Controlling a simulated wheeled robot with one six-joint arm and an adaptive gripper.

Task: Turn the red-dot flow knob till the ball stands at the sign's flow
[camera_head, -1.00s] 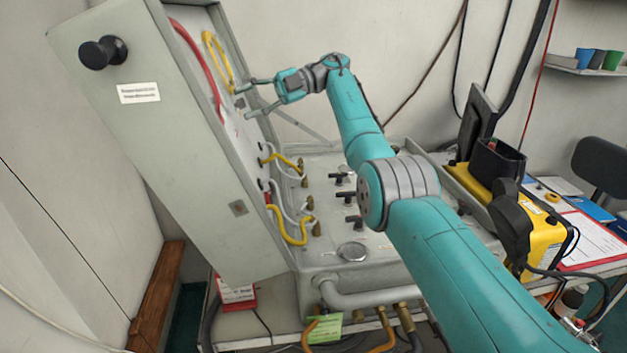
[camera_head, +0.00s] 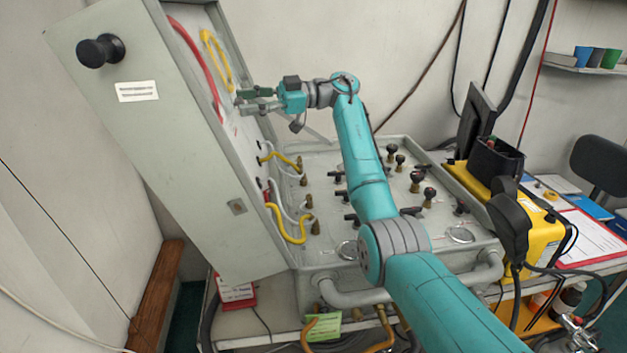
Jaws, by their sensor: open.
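My gripper (camera_head: 239,99) is open at the front face of the tall grey panel (camera_head: 165,150). Its fingertips point left at the panel face, beside the lower end of the yellow hose loop; I cannot tell if they touch it. I cannot make out a red-dot flow knob, a flow tube or its ball; the panel face is seen nearly edge-on and partly covered by my gripper. A white label (camera_head: 137,91) on the panel's side has print too small to read. I cannot tell which sign gives the flow.
A grey console (camera_head: 330,270) with several black-handled valves stands below my arm. Yellow hoses (camera_head: 288,228) join it to the panel. A black knob (camera_head: 100,51) sticks out of the panel's side. A yellow case (camera_head: 540,240) stands at right. Air above the console's right half is clear.

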